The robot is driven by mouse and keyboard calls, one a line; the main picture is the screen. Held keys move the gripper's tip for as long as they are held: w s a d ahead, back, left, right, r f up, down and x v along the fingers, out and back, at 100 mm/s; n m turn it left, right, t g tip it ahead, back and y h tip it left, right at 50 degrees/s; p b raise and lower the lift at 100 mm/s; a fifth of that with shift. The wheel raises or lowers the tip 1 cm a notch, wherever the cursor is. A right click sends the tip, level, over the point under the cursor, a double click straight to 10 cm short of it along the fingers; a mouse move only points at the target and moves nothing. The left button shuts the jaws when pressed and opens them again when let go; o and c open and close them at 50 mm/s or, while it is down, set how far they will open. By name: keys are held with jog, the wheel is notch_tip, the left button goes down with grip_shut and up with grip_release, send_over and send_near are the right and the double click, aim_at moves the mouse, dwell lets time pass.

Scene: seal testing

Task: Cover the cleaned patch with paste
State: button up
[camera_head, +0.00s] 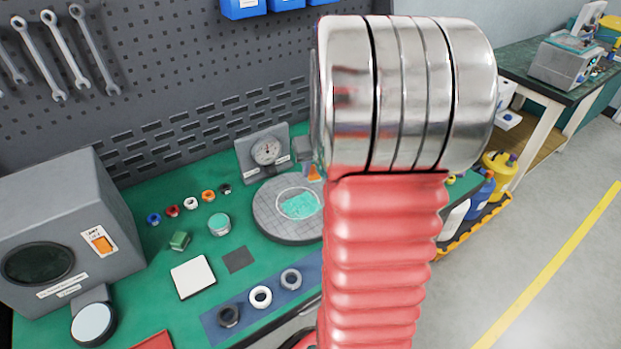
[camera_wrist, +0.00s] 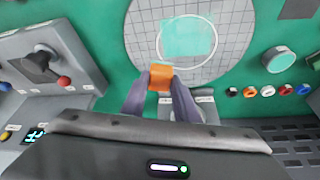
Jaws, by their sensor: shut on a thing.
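A round grey gridded plate (camera_head: 265,232) lies on the green bench; it also shows in the wrist view (camera_wrist: 142,45). A circle outline is drawn on it. A teal paste-like patch (camera_head: 299,204) covers much of the circle, and it also shows in the wrist view (camera_wrist: 187,37). Bare grid shows between the patch and parts of the outline. My gripper (camera_wrist: 160,80) is shut on a small orange piece (camera_wrist: 161,76), near the plate's edge beside the circle. Whether the piece touches the plate I cannot tell. An open jar of teal paste (camera_head: 219,222) stands left of the plate.
Several rings sit on a blue mat (camera_head: 213,330) in front. A grey chamber (camera_head: 60,230) stands far left.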

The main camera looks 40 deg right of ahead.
jog(key=s+a, duration=0.1)
jog(key=a, duration=0.9)
jog(key=shift+s+a, duration=0.3)
jog(key=shift+a, duration=0.1)
jog(key=shift+f, duration=0.1)
